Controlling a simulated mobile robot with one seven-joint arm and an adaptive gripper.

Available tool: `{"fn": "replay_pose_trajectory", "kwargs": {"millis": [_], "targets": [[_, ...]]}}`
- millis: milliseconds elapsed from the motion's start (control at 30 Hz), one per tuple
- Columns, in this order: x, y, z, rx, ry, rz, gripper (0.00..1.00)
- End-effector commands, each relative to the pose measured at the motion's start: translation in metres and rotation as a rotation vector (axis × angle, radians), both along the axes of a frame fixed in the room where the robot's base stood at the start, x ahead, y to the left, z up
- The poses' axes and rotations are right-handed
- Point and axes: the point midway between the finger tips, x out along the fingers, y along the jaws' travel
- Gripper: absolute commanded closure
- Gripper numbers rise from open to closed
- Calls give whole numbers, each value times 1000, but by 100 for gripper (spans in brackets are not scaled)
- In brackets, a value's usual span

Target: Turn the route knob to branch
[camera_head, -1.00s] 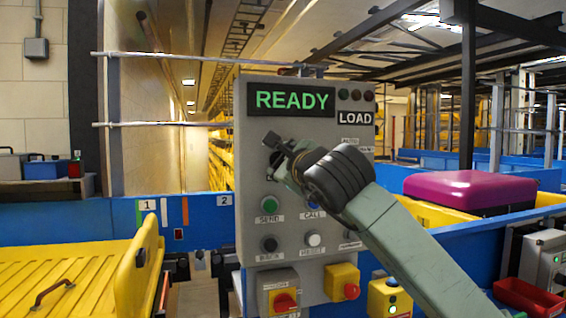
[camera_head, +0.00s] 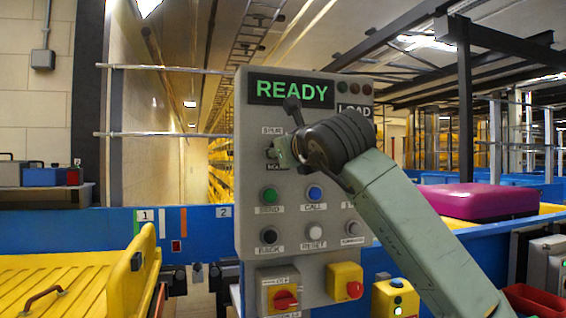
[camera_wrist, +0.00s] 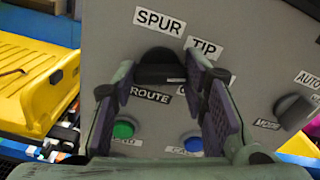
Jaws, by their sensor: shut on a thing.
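The grey control panel (camera_head: 247,190) shows a lit READY sign. The dark route knob (camera_wrist: 160,66) sits above the ROUTE label in the wrist view, with a SPUR label above it and a TIP label to its upper right. My gripper (camera_wrist: 165,72) is shut on the knob, with one finger on each side of it. In the head view, my gripper (camera_head: 278,152) is at the panel's left part, below the READY sign. It largely hides the knob there. A label below the knob is partly covered, and no label reading branch is legible.
Below are a green button (camera_head: 269,194), a blue button (camera_head: 315,193), and black and white buttons. Another selector knob (camera_wrist: 293,112) is at right in the wrist view. A yellow tray (camera_head: 70,285) stands left.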

Motion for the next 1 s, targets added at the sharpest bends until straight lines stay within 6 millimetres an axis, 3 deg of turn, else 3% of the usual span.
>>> {"fn": "replay_pose_trajectory", "kwargs": {"millis": [300,800,833,1000], "targets": [[0,1,-2,107,37,1,88],[0,0,-1,123,43,0,88],[0,0,-1,123,43,0,58],[0,0,-1,123,42,1,47]]}}
